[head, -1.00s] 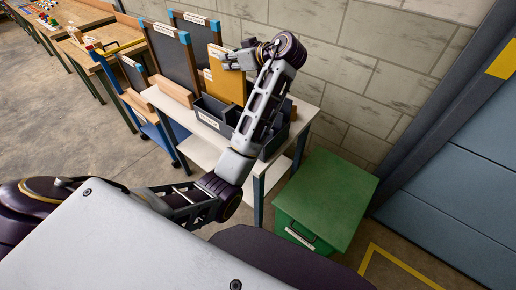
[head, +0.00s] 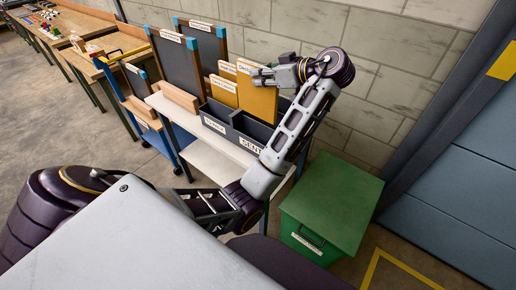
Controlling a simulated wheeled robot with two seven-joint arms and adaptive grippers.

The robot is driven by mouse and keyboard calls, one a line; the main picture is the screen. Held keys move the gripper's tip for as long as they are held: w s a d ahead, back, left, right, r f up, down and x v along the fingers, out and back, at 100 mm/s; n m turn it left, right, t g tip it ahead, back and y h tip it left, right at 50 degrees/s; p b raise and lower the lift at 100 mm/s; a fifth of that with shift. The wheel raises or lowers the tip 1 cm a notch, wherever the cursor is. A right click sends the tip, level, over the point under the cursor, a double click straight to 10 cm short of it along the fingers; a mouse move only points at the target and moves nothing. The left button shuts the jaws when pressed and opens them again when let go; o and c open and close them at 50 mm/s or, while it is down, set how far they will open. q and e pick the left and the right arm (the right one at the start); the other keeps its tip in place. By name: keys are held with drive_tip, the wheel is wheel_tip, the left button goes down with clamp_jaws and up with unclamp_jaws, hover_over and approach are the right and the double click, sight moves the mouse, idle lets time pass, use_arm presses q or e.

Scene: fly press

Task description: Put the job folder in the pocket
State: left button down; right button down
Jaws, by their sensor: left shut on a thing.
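The job folder (head: 257,98) is an orange-yellow upright card with a white label at its top. My left gripper (head: 262,77) is shut on its upper right edge. The dark organizer with pockets (head: 215,110) stands on the white table, with a white label on its left part and one reading "SENT" on its right part. The held folder stands over the organizer, above the right part; its lower edge meets the organizer in the picture, and I cannot tell whether it is inside. My left arm hides the organizer's right end. My right gripper is out of view.
Two more yellow folders (head: 222,90) stand upright in the left part of the organizer. Dark framed boards (head: 176,62) stand behind to the left. A green cabinet (head: 330,205) is right of the white table (head: 160,103). A block wall is close behind.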

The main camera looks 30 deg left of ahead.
sight(254, 114)
use_arm(q)
wheel_tip(254, 114, down, 13)
drive_tip(key=shift+r+p, duration=0.1)
drive_tip(key=shift+p, duration=0.6)
drive_tip(key=shift+f, duration=0.65)
drive_tip(key=shift+f, duration=0.15)
wheel_tip(254, 114, down, 2)
drive_tip(key=shift+f, duration=0.9)
